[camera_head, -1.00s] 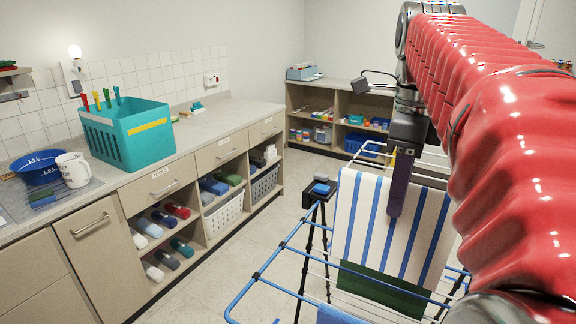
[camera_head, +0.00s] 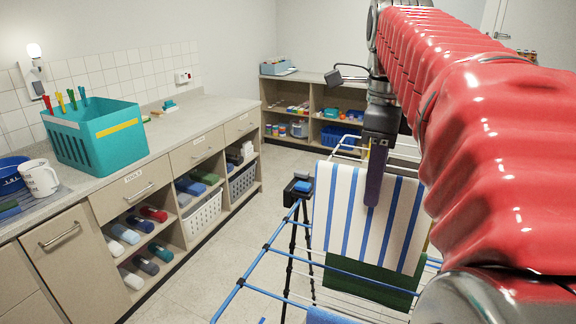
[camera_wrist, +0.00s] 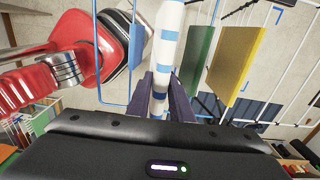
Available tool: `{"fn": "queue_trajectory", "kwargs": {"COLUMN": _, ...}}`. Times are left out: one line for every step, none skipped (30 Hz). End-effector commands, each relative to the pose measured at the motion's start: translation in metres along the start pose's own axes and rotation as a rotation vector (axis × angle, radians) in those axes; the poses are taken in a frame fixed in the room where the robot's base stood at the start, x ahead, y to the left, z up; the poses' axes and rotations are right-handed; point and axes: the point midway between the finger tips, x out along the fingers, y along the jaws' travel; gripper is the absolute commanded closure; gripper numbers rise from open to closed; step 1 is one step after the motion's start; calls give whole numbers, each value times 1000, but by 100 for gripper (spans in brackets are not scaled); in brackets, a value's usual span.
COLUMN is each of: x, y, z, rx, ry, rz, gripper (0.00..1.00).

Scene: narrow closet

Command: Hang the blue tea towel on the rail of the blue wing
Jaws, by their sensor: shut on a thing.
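My gripper (camera_wrist: 163,88) is shut on a white tea towel with blue stripes (camera_wrist: 166,62), which passes between its dark fingers. In the head view the towel (camera_head: 345,215) hangs down broadly behind my gripper finger (camera_head: 373,195), above the drying rack. The rack's blue-railed wing (camera_head: 245,275) reaches to the left and front of the towel. Its blue rail (camera_wrist: 97,60) also shows left of the towel in the wrist view. I cannot tell whether the towel touches a rail.
A green cloth (camera_wrist: 199,58) and a yellow cloth (camera_wrist: 236,58) hang beside the towel in the wrist view. A black tripod (camera_head: 293,225) stands by the rack's left. The counter (camera_head: 205,120) with shelves runs along the left wall.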

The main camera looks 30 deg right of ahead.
Motion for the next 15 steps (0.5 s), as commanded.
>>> {"fn": "queue_trajectory", "kwargs": {"x": 2, "y": -2, "z": 0, "rx": 1, "ry": 0, "rz": 1, "gripper": 100}}
{"fn": "queue_trajectory", "kwargs": {"x": 3, "y": -4, "z": 0, "rx": 1, "ry": 0, "rz": 1, "gripper": 100}}
{"fn": "queue_trajectory", "kwargs": {"x": 4, "y": -6, "z": 0, "rx": 1, "ry": 1, "rz": 2, "gripper": 100}}
{"fn": "queue_trajectory", "kwargs": {"x": 5, "y": -7, "z": 0, "rx": 1, "ry": 1, "rz": 2, "gripper": 100}}
{"fn": "queue_trajectory", "kwargs": {"x": 6, "y": -9, "z": 0, "rx": 1, "ry": 0, "rz": 1, "gripper": 100}}
{"fn": "queue_trajectory", "kwargs": {"x": 8, "y": -12, "z": 0, "rx": 1, "ry": 0, "rz": 1, "gripper": 100}}
{"fn": "queue_trajectory", "kwargs": {"x": 9, "y": -14, "z": 0, "rx": 1, "ry": 0, "rz": 1, "gripper": 100}}
{"fn": "queue_trajectory", "kwargs": {"x": 10, "y": -15, "z": 0, "rx": 1, "ry": 0, "rz": 0, "gripper": 100}}
{"fn": "queue_trajectory", "kwargs": {"x": 12, "y": -18, "z": 0, "rx": 1, "ry": 0, "rz": 1, "gripper": 100}}
{"fn": "queue_trajectory", "kwargs": {"x": 13, "y": -20, "z": 0, "rx": 1, "ry": 0, "rz": 1, "gripper": 100}}
{"fn": "queue_trajectory", "kwargs": {"x": 14, "y": -21, "z": 0, "rx": 0, "ry": 0, "rz": 1, "gripper": 100}}
{"fn": "queue_trajectory", "kwargs": {"x": 15, "y": -23, "z": 0, "rx": 0, "ry": 0, "rz": 1, "gripper": 100}}
{"fn": "queue_trajectory", "kwargs": {"x": 16, "y": -24, "z": 0, "rx": 0, "ry": 0, "rz": 1, "gripper": 100}}
{"fn": "queue_trajectory", "kwargs": {"x": 16, "y": -24, "z": 0, "rx": 0, "ry": 0, "rz": 0, "gripper": 100}}
{"fn": "queue_trajectory", "kwargs": {"x": 17, "y": -26, "z": 0, "rx": -1, "ry": 0, "rz": 0, "gripper": 100}}
